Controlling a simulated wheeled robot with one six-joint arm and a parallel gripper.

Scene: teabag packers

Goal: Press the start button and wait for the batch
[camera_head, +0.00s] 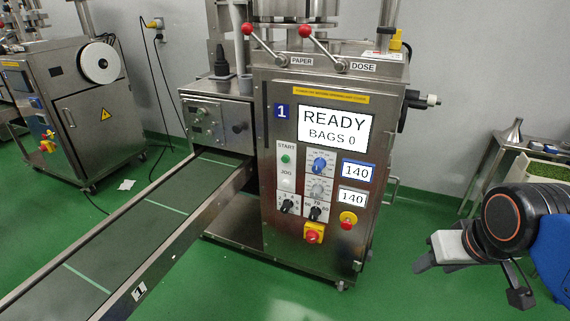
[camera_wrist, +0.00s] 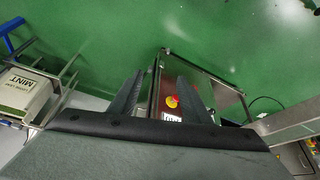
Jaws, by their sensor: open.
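The packing machine (camera_head: 280,225) with label 1 stands in the middle of the head view. Its display (camera_head: 336,127) reads READY and BAGS 0. The green start button (camera_head: 286,159) sits on the front panel under the word START, above the JOG button (camera_head: 287,183). My gripper (camera_head: 422,263) is at the right of the head view, off to the right of the machine and apart from it. In the wrist view, the jaws of my gripper (camera_wrist: 160,90) are spread with nothing between them. I cannot make out the start button in the wrist view.
A conveyor (camera_head: 115,240) runs from the machine to the lower left, with no bags visible on it. A red emergency stop (camera_head: 347,219) is low on the panel. A second machine (camera_head: 95,115) stands at left. A MINT box (camera_wrist: 22,95) shows in the wrist view.

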